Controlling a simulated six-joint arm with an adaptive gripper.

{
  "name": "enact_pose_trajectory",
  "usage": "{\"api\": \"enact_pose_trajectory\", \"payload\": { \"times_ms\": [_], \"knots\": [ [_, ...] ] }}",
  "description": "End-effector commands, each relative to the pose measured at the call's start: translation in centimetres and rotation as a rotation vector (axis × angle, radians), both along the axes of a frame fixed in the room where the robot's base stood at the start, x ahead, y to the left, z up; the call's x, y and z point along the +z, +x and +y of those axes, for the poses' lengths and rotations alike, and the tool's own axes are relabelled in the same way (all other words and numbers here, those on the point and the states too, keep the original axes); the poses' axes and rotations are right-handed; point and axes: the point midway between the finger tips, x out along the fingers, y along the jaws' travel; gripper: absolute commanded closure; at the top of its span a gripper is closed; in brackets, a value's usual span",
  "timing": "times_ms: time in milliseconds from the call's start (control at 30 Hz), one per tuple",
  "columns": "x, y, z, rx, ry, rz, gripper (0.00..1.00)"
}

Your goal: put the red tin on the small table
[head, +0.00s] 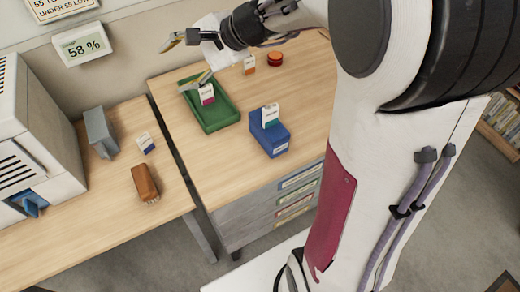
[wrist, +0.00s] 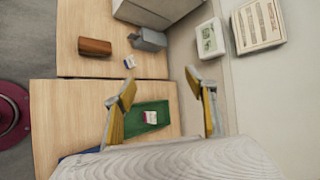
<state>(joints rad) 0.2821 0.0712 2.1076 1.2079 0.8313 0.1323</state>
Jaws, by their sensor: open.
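A small round orange-red tin (head: 275,58) stands near the back of the wooden-topped drawer cabinet (head: 300,95) in the head view. I do not see it in the wrist view. My gripper (head: 182,62) is open and empty, above the cabinet's back left part near the green tray and well left of the tin. Its two fingers (wrist: 160,80) are spread wide in the wrist view. I cannot tell which surface is the small table.
A green tray (head: 222,117) holds a magenta-and-white card. A blue box (head: 269,138) holds another card. The left desk (head: 95,215) bears a large grey machine (head: 45,150), a grey bookend (head: 100,130) and a brown brush (head: 145,182).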

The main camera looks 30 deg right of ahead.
Motion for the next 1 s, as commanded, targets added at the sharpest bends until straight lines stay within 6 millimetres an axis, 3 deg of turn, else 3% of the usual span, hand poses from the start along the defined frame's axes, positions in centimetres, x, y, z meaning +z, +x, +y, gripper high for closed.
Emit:
{"api": "enact_pose_trajectory", "payload": {
  "times_ms": [200,467,767,1000],
  "knots": [
    [0.7,-5.8,2.2,0.179,-0.187,-0.039,0.44],
    [0.6,-12.3,2.9,0.373,-0.413,-0.081,0.44],
    [0.0,-19.1,1.7,0.573,-0.685,-0.132,0.44],
    [-0.7,-23.6,-0.5,0.714,-0.910,-0.169,0.44]
  ]
}}
